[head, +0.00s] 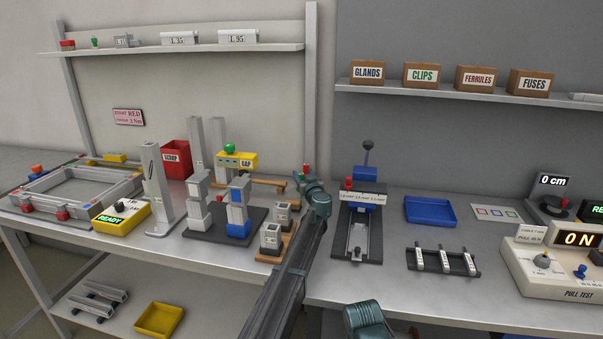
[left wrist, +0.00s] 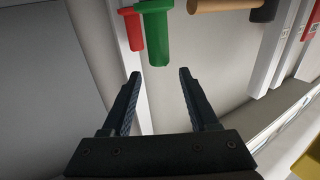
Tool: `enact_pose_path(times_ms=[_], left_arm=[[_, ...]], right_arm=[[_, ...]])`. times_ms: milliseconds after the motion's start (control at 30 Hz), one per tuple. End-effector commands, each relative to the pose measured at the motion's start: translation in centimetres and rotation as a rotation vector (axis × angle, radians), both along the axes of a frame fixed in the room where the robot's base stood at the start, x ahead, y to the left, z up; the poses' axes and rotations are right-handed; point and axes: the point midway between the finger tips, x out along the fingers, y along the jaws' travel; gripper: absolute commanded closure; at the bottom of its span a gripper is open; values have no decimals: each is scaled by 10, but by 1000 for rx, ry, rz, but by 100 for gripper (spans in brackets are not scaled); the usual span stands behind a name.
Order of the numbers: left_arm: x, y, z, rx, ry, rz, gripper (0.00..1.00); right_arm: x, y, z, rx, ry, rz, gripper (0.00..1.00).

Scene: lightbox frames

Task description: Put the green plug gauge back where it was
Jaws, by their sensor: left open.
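A green plug gauge (left wrist: 155,35) with a wide flat head shows at the top of the left wrist view, beyond my open left fingers and apart from them. A smaller red plug (left wrist: 134,30) is just left of it. My left gripper (left wrist: 158,75) is empty. In the head view my left gripper (head: 309,180) is over the back of the left bench, and a red piece (head: 306,169) shows just behind it. I cannot make out that green gauge there; the gripper may hide it.
A yellow GAP block (head: 238,160) with a green top, grey posts and a red SCRAP bin (head: 175,158) stand left of my arm. A small green piece (head: 95,42) is on the upper left shelf. A lever press (head: 362,210) stands close on the right.

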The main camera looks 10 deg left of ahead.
Motion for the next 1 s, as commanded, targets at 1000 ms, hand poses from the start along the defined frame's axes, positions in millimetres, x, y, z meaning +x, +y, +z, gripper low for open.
enact_pose_path(times_ms=[1000], left_arm=[[-82, -36, 31, 0, 0, 1, 40]], right_arm=[[0, 0, 31, 0, 0, 0, 50]])
